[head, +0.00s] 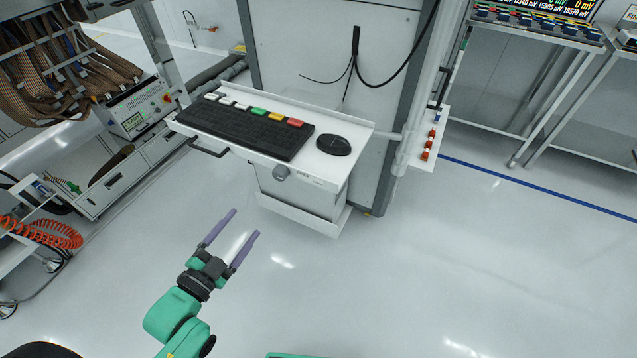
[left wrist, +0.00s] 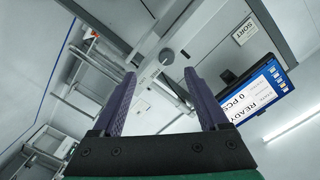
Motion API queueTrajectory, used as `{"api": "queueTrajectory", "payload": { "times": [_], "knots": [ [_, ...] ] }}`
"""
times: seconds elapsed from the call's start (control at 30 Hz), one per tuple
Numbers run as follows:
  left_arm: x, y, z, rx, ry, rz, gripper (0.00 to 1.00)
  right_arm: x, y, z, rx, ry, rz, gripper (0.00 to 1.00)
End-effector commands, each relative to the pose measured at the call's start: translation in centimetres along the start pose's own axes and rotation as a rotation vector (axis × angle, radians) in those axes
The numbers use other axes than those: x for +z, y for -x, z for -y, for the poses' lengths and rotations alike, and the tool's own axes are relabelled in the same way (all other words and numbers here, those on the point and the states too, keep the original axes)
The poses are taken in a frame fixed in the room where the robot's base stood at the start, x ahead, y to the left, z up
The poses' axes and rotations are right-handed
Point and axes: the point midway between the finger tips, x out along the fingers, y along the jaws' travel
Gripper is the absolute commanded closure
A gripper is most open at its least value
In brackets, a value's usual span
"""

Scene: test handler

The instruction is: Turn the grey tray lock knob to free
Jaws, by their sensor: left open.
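The grey tray lock knob (head: 280,173) sits on the front edge of the white keyboard tray (head: 350,130), below the keyboard. My left gripper (head: 246,222) has two purple fingers spread apart with nothing between them. In the head view it is lower and left of the knob, apart from it, with fingers pointing up toward the tray. In the left wrist view, a round grey piece that looks like the knob (left wrist: 167,56) shows just beyond and between the fingertips (left wrist: 160,73). I cannot read the knob's turn position. My right gripper is not in view.
A black keyboard (head: 245,127) with coloured keys and a black mouse (head: 333,145) rest on the tray. A black handle (head: 208,149) sticks out at its left front. A cable bundle (head: 60,70) hangs at the left. The floor before the tray is clear.

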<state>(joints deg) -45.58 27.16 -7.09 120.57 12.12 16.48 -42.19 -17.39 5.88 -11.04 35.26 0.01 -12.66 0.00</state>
Motion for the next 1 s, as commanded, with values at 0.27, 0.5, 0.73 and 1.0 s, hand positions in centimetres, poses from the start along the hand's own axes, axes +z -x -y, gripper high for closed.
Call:
{"api": "queueTrajectory", "payload": {
  "times": [0.27, 0.5, 0.73, 1.0],
  "knots": [
    [-2.2, -2.8, 1.3, -0.027, -0.021, -0.05, 0.23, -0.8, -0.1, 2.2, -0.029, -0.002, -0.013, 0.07],
    [-2.5, -9.2, 1.4, -0.026, -0.02, -0.049, 0.23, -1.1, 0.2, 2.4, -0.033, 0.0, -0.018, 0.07],
    [-2.5, -13.9, 1.4, -0.024, -0.019, -0.045, 0.23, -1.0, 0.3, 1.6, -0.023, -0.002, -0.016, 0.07],
    [-2.5, -14.7, 1.2, -0.021, -0.018, -0.044, 0.23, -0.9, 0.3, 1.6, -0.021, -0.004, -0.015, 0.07]
  ]
}}
